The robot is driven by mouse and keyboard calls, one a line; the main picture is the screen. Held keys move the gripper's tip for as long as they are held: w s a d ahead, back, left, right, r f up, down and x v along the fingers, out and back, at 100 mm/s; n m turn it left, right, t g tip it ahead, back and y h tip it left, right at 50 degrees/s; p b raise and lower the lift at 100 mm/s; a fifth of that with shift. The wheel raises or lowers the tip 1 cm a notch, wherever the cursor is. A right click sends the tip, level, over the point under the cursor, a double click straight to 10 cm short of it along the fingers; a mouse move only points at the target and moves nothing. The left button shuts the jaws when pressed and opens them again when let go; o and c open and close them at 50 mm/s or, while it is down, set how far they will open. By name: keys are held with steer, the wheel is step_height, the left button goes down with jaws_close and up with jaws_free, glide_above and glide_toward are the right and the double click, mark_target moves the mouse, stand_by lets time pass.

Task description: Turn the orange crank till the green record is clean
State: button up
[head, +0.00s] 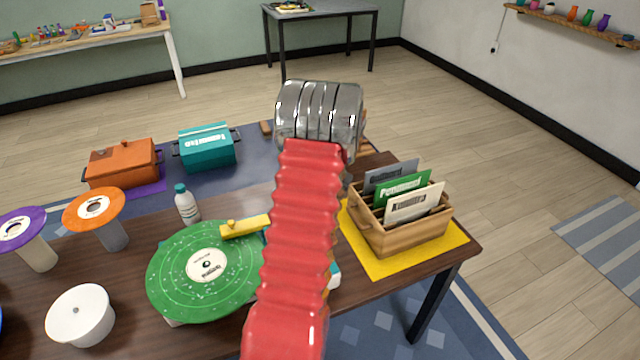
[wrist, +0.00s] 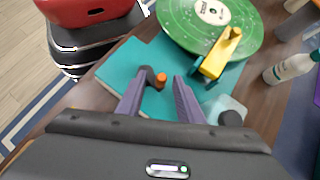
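The green record (head: 205,270) lies flat with a white label and pale specks on its surface; it also shows in the wrist view (wrist: 185,28). A yellow arm (head: 246,226) reaches over its edge. The teal base (wrist: 118,72) is beside and below the record. The orange crank knob (wrist: 161,77) shows small above the teal base, with a dark piece beside it. My gripper (wrist: 160,82) is open, its two purple fingers apart with the knob appearing between their tips; I cannot tell if they touch it. In the head view my red arm hides the crank and gripper.
A white bottle (head: 187,204) stands behind the record. A wooden crate (head: 400,229) of sleeves sits on a yellow mat at the right. Orange (head: 94,207) and purple (head: 18,229) discs on stands and a white round piece (head: 80,316) are at the left.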

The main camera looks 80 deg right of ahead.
steer(key=v, duration=1.1)
steer(key=shift+w, duration=0.1)
